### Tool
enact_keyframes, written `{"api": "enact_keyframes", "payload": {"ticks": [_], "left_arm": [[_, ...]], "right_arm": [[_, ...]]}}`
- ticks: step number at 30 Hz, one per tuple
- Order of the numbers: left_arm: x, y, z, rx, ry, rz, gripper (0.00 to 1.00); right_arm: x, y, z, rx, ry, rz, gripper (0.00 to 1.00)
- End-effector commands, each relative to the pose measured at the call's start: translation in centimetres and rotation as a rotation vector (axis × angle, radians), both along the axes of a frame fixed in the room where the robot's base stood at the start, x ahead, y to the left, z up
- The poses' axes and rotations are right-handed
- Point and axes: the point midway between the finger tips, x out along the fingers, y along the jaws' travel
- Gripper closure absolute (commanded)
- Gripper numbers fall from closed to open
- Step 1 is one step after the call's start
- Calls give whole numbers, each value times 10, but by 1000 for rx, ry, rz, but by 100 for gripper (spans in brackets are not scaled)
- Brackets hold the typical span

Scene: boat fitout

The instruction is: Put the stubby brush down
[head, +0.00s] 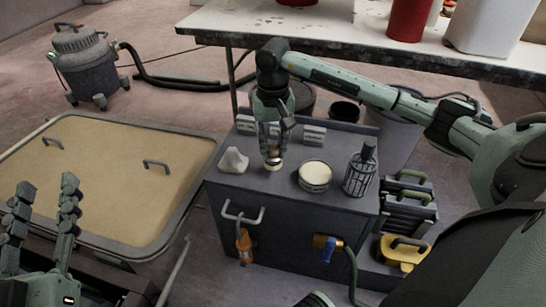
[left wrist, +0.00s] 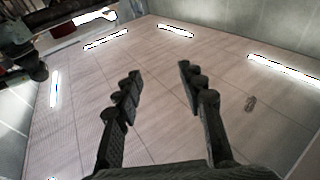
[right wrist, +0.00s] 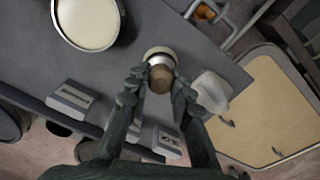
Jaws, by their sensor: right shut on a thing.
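The stubby brush (right wrist: 161,77) is held between the fingertips of my right gripper (right wrist: 158,90), with its brown handle and metal collar showing in the right wrist view. In the head view the brush (head: 273,163) hangs roughly upright below my right gripper (head: 273,145), at the top of the grey cabinet (head: 285,187). I cannot tell whether its lower end touches the surface. My left gripper (head: 42,215) is open and empty at the lower left; its spread fingers also show in the left wrist view (left wrist: 160,85).
On the cabinet top stand a crumpled white cloth (head: 233,161), a round cream-topped tin (head: 314,176), a dark caged canister (head: 360,172) and small labelled blocks (head: 313,134). A white table (head: 330,40) stands behind. A tan-topped panel (head: 100,170) lies left.

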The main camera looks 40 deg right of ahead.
Motion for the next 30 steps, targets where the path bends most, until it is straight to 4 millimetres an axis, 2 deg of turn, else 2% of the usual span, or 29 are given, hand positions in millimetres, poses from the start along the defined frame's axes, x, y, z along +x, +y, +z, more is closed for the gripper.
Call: {"api": "enact_keyframes", "payload": {"ticks": [6, 20, 21, 26, 30], "left_arm": [[-5, -4, 16, -40, -72, -11, 60], [-7, -4, 22, -54, -110, -13, 60], [-8, -4, 24, -56, -116, -13, 60], [-8, -4, 24, -56, -115, -13, 60], [-7, -4, 24, -56, -114, -13, 60]], "right_arm": [[-1, 1, -33, 2, 4, 0, 100], [0, 0, -37, 0, 1, 1, 100], [0, 0, -37, 0, 2, 1, 76], [0, 0, -37, 0, 2, 1, 58], [0, 0, -36, 0, 2, 1, 58]]}}
